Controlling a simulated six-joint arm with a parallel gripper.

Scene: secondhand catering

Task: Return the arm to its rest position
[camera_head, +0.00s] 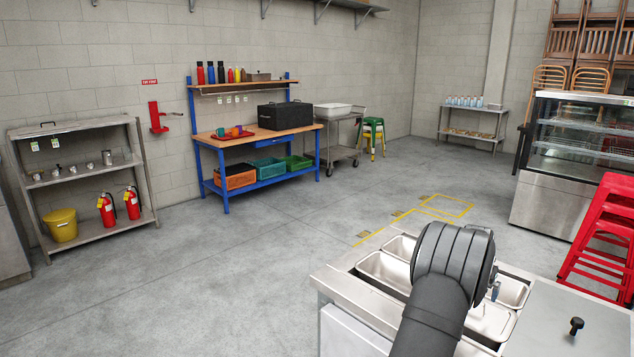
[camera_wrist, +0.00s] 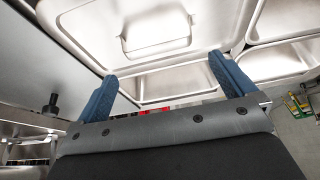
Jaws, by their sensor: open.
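My arm (camera_head: 445,285) reaches over a steel counter (camera_head: 345,270) with several metal pans let into its top. In the wrist view, my gripper (camera_wrist: 162,67) shows two blue fingers spread wide apart with nothing between them. Beyond the fingers is a pale metal pan cover (camera_wrist: 90,48) with a raised rectangular part (camera_wrist: 155,32). I cannot tell how far the fingertips are from it.
A black knob (camera_head: 576,324) stands on the counter's flat right part. Stacked red stools (camera_head: 598,235) and a glass display case (camera_head: 570,150) are to the right. A blue workbench (camera_head: 255,150) and a steel shelf (camera_head: 85,175) stand along the wall. The floor between is clear.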

